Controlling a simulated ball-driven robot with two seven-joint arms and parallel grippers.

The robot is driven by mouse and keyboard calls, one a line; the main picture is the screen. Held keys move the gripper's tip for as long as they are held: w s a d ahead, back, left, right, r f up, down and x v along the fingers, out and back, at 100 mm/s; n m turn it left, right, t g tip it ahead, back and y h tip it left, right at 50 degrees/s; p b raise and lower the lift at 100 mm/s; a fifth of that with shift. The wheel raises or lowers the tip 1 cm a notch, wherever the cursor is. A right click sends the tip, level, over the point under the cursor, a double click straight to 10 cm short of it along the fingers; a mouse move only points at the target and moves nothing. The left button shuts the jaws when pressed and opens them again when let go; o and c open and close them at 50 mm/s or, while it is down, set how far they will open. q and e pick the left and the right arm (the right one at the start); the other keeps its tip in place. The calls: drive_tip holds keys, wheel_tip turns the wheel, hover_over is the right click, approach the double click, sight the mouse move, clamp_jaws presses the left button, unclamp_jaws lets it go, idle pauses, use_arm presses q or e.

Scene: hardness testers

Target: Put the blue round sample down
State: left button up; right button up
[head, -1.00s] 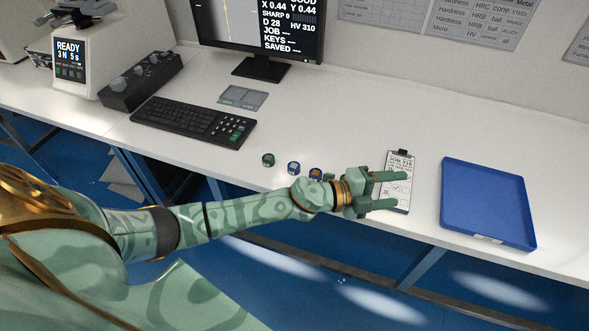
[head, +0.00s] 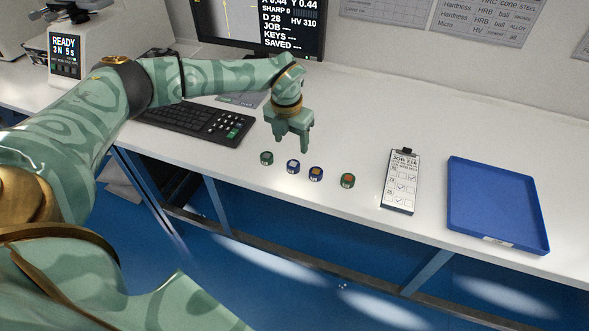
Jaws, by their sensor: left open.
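Several small round samples stand in a row near the front edge of the bench. From left to right they are a green one with a grey top (head: 266,158), a blue one with a pale top (head: 293,167), a blue one with an orange-brown top (head: 315,173) and a green one with an orange-red top (head: 347,181). My left gripper (head: 291,146) points down, open and empty, above and just behind the pale-topped blue sample. It appears apart from it. My right gripper is out of view.
A clipboard (head: 401,180) and an empty blue tray (head: 497,205) lie to the right of the samples. A keyboard (head: 190,120) lies left, partly under my left arm. A monitor (head: 262,25) stands behind.

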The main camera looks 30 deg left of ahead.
sight(293, 164)
use_arm(q)
drive_tip(key=f, duration=0.3)
drive_tip(key=shift+w+f+b, duration=0.1)
drive_tip(key=shift+w+b, duration=0.1)
drive_tip(key=shift+b, duration=0.1)
drive_tip(key=f+b, duration=0.1)
drive_tip(key=f, duration=0.1)
drive_tip(key=f+b, duration=0.1)
drive_tip(key=f, duration=0.1)
drive_tip(key=shift+s+d+f, duration=0.1)
drive_tip(key=shift+d+f, duration=0.1)
drive_tip(key=shift+f, duration=0.5)
drive_tip(key=shift+r, duration=0.15)
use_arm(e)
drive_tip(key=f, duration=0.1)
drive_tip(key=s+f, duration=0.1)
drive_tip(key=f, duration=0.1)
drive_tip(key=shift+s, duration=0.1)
use_arm(q)
drive_tip(key=c, duration=1.2)
drive_tip(key=shift+o, duration=0.2)
